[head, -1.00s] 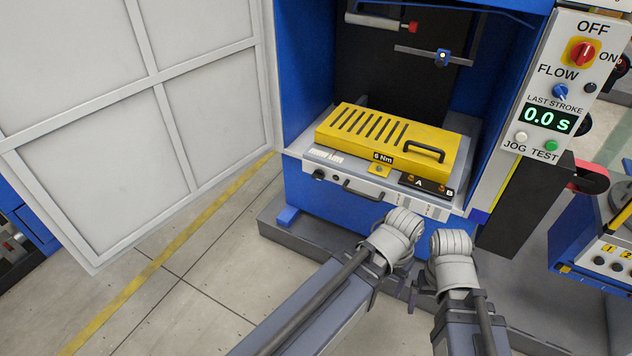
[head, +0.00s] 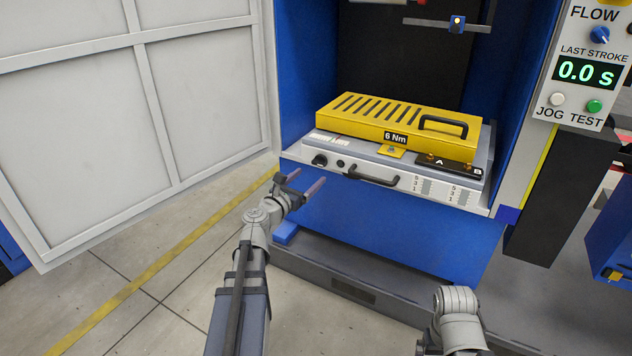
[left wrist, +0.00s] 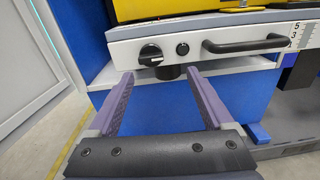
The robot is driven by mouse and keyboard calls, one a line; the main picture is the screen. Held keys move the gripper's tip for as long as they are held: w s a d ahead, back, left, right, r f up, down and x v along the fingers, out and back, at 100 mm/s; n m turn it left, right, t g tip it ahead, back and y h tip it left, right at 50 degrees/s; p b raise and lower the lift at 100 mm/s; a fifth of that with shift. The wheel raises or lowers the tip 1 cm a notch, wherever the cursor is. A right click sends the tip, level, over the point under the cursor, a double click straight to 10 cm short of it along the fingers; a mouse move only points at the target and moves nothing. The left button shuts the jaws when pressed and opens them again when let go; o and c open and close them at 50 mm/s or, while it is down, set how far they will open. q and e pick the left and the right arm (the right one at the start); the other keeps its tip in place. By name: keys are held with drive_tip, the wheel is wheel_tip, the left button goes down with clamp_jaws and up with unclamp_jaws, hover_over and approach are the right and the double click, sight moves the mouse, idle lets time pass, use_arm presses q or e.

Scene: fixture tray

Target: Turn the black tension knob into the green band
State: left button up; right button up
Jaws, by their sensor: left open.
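The black tension knob (head: 320,160) sits at the left end of the grey fixture tray's front panel (head: 400,181). In the left wrist view the knob (left wrist: 151,54) shows a pale pointer mark on its face. My left gripper (head: 306,181) is open and empty, just below and in front of the knob. Its two purple-lined fingers (left wrist: 160,76) point at the panel's lower edge, with the knob ahead and slightly above, untouched. I cannot make out a green band in either view. My right arm shows at the bottom of the head view, but its gripper does not.
A smaller black round part (left wrist: 182,48) and a black bar handle (head: 373,177) sit right of the knob. A yellow slotted cover (head: 400,118) marked 6 Nm lies on the tray. Open floor lies in front.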

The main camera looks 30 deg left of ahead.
sight(317, 164)
use_arm(q)
drive_tip(key=shift+n+y, duration=0.3)
drive_tip(key=shift+n, duration=0.2)
drive_tip(key=shift+w+a, duration=0.2)
drive_tip(key=shift+w, duration=1.05)
drive_tip(key=shift+w+a, duration=0.15)
drive_tip(key=shift+w, duration=1.15)
drive_tip(key=shift+w+a, duration=0.2)
drive_tip(key=shift+w, duration=1.05)
clamp_jaws()
drive_tip(key=shift+m, duration=0.3)
